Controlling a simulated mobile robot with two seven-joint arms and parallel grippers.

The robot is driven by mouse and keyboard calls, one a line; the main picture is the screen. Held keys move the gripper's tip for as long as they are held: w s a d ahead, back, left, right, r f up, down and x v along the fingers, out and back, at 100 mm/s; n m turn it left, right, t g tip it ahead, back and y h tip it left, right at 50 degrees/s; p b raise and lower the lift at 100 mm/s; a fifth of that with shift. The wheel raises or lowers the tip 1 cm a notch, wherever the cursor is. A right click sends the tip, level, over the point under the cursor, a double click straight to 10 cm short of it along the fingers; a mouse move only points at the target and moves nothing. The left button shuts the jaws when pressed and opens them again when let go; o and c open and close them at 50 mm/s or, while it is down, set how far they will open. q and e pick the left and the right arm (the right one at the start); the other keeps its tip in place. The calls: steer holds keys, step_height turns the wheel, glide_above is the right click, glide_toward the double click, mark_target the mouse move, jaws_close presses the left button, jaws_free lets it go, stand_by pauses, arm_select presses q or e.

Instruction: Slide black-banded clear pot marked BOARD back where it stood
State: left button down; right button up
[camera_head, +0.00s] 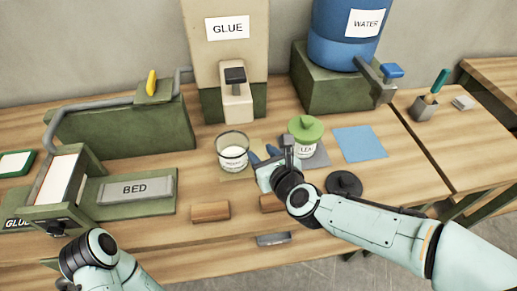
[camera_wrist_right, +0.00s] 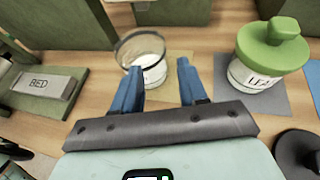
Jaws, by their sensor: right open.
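The clear pot (camera_head: 233,152) has a dark band around its rim, white contents and a small label too blurred to read. It stands upright, partly on a tan mat (camera_head: 240,177). In the right wrist view the pot (camera_wrist_right: 150,70) is just beyond my fingertips, nearer the left finger. My right gripper (camera_head: 264,153) is open and empty, with its blue fingers beside the pot's right side; they also show in the wrist view (camera_wrist_right: 158,66). I cannot tell whether a finger touches the pot. My left wrist shows at the lower left, but its fingers do not.
A green-lidded pot (camera_head: 306,144) on a grey mat stands close right of my right gripper. A black disc (camera_head: 343,184), wooden blocks (camera_head: 210,211) and a BED plate (camera_head: 135,190) lie nearer. The GLUE dispenser (camera_head: 230,60) stands behind. A blue mat (camera_head: 360,144) is bare.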

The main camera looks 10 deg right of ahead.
mark_target(243, 134)
steer(key=x, duration=1.3)
steer(key=shift+d+f, duration=0.1)
jaws_close()
